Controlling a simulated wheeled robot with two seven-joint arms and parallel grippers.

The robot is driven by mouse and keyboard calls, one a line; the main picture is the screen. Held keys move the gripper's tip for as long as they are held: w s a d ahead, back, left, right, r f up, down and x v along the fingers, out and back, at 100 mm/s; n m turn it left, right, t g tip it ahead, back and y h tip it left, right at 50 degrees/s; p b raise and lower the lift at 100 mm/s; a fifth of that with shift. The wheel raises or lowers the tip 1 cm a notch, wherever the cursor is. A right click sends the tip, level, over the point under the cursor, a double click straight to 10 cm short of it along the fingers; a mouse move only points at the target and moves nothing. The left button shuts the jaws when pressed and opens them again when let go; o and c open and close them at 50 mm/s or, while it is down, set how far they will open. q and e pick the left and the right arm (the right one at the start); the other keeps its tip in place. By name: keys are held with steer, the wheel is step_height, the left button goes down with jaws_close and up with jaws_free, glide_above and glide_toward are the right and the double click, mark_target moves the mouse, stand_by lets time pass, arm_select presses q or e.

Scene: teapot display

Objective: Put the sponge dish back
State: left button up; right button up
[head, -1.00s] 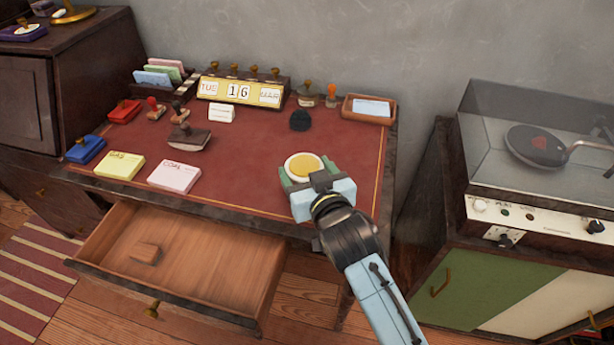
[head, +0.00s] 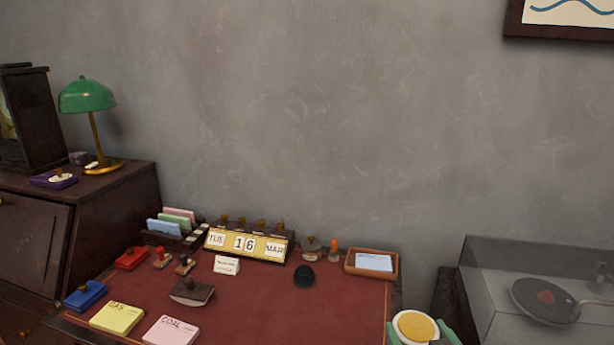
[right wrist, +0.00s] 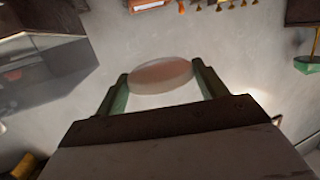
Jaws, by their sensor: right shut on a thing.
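In the right wrist view the dish (right wrist: 160,76) shows as a pale disc between the two green fingers (right wrist: 160,88). Most of my right arm is cut off by the lower edge of the head view. My left gripper is in neither view.
The desk (head: 290,310) holds a yellow perpetual calendar (head: 245,243), a terracotta tray (head: 371,263), a dark round object (head: 304,277), stamps, ink pads and note pads. A green lamp (head: 87,97) stands on the left cabinet.

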steer(key=shift+s+d+r+h, duration=0.15)
steer(key=shift+s+d+r, duration=0.1)
steer(key=shift+d, duration=0.25)
steer(key=shift+s+d+r+h, duration=0.15)
steer(key=shift+s+d+r, duration=0.1)
steer(key=shift+d, duration=0.2)
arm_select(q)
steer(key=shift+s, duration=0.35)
arm_select(e)
steer(key=shift+w+a+f, duration=0.2)
steer(key=shift+a, duration=0.2)
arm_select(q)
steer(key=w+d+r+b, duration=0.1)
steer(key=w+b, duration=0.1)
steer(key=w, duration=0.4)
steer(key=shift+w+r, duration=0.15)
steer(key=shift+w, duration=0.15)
arm_select(e)
steer(key=w+a+f+n+y, duration=0.1)
steer(key=w+a+f+y, duration=0.1)
steer(key=a, duration=0.7)
steer(key=w+a+f+n+y, duration=0.2)
steer(key=w+a+f+y, duration=0.1)
steer(key=a, duration=0.7)
steer(key=shift+w+n+g, duration=0.3)
steer(key=shift+w, duration=0.05)
steer(key=shift+f, duration=0.1)
